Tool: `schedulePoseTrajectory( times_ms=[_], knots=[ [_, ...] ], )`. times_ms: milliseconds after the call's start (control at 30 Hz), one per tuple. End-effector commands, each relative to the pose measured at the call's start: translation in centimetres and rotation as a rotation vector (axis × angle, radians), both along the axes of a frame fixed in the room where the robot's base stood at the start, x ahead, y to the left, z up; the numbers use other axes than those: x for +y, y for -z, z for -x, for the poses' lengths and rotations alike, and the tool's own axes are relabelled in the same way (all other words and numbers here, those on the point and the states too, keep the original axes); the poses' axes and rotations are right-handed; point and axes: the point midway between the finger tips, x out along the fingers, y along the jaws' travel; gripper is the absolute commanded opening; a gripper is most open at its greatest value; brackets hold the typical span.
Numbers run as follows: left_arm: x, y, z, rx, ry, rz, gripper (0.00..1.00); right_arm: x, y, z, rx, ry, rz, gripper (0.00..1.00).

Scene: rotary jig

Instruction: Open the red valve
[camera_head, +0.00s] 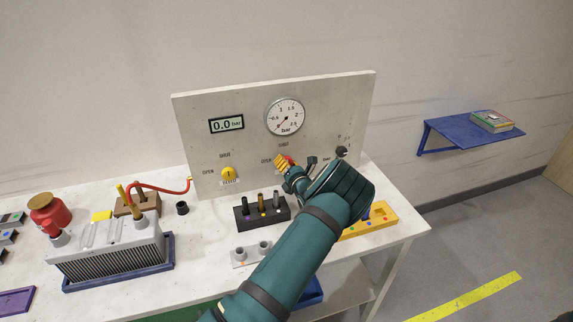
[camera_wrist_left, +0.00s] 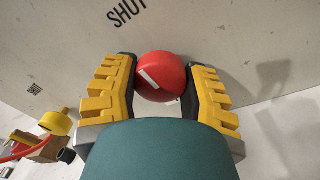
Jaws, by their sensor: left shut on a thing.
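The red valve (camera_wrist_left: 162,77) is a round red knob with a white mark on the panel. In the left wrist view it sits between the two yellow fingers of my left gripper (camera_wrist_left: 160,92), which is shut on it. In the head view the valve (camera_head: 289,160) shows only as a small red patch, mostly hidden by my left gripper (camera_head: 286,163) and arm. The panel (camera_head: 355,95) carries SHUT and OPEN labels around the valve. My right gripper is not in view.
A yellow valve (camera_head: 228,173) is on the panel's left. A display (camera_head: 226,124) reads 0.0 bar, beside a round gauge (camera_head: 285,117). A black block with pegs (camera_head: 250,217), a grey finned unit (camera_head: 105,258) and a yellow tray (camera_head: 382,218) stand on the table.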

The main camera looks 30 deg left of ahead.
Motion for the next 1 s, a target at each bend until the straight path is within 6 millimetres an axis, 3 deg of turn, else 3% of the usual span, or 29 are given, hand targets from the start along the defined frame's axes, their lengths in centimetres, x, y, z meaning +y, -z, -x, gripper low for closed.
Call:
schedulePoseTrajectory(
  times_ms=[567,1000],
  knots=[
    [0.1,0.1,0.0,-0.366,-0.003,0.31,0.1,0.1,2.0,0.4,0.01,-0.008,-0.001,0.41],
    [0.1,0.3,-0.1,-0.685,-0.002,0.581,0.1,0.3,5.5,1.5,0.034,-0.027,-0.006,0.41]
  ],
)
